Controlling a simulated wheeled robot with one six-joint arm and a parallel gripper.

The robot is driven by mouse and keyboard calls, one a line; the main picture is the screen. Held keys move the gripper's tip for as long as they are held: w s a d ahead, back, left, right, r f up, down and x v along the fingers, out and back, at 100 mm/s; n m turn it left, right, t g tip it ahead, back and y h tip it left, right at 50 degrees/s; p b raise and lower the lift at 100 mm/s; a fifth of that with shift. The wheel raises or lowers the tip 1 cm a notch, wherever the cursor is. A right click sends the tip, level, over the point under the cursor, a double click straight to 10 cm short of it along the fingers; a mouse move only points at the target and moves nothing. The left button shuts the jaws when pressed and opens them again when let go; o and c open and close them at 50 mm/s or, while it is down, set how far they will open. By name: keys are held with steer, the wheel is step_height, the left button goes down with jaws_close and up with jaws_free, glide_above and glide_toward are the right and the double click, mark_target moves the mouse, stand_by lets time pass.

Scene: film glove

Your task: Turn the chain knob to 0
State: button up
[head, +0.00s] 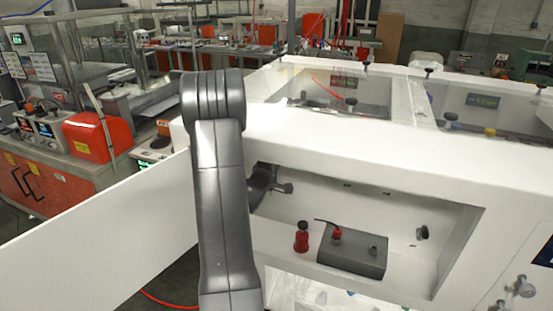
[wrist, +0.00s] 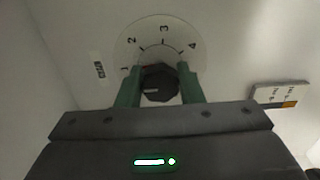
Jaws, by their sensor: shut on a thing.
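The chain knob (wrist: 158,84) is a dark, many-sided knob on a pale round dial (wrist: 146,35) marked 1, 2, 3 and 4 in the wrist view. The lower part of the dial and any 0 mark are hidden by my gripper. My gripper (wrist: 159,76) has its two green fingers on either side of the knob and is shut on it. A faint reddish mark shows at the knob's upper left, but I cannot tell for certain where the knob points. In the head view my arm reaches into the white cabinet (head: 340,138), and the knob cannot be made out.
In the wrist view a small dark label (wrist: 99,69) is left of the dial and a white label plate (wrist: 279,95) is right. An open white panel (head: 100,235) extends left.

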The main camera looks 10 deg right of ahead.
stand_by(0.4)
steer(key=o, duration=1)
steer(key=shift+c, duration=0.2)
steer(key=b+v, duration=0.2)
steer(key=v, duration=1.1)
steer(key=shift+s+a, duration=0.3)
steer(key=p+x, duration=0.2)
steer(key=x, duration=1.2)
steer(key=shift+s, duration=0.1)
